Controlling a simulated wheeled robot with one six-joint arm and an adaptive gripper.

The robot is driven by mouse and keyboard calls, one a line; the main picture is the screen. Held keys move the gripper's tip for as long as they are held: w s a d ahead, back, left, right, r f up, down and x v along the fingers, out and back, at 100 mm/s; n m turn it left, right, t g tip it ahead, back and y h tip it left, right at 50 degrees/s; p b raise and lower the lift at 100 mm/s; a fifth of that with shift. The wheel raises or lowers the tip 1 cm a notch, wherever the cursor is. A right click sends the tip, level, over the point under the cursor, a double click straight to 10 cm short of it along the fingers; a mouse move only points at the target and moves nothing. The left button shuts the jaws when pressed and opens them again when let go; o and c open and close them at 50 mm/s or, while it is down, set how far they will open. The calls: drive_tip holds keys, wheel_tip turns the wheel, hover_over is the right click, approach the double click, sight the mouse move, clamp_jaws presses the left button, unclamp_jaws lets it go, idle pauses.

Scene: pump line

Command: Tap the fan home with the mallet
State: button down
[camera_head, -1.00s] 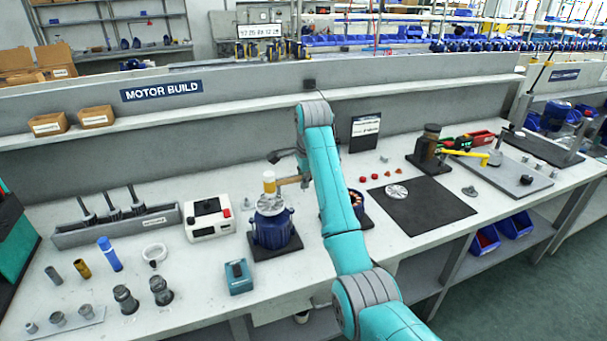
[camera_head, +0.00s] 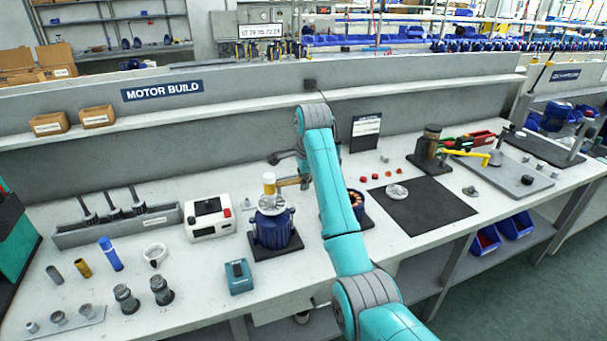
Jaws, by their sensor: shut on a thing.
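The mallet (camera_head: 269,185) has a pale, yellow-banded head and a wooden handle that runs right toward my arm. Its head is upright over the blue motor (camera_head: 272,231), at the silver fan (camera_head: 277,206) on the motor's top. I cannot tell whether the head touches the fan. The mallet's head hides part of the fan, and how far down the fan sits is too small to tell. My gripper (camera_head: 304,181) is shut on the mallet handle, mostly hidden behind my teal arm.
The motor stands on a dark pad beside a white box (camera_head: 209,219) with a red button. A teal box (camera_head: 238,276) is in front. A second fan (camera_head: 397,192) lies on the black mat (camera_head: 430,208). A copper-wound part (camera_head: 356,201) is just right of my arm.

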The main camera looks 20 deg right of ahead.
drive_tip(key=shift+r, duration=3)
drive_tip(key=shift+s, duration=0.1)
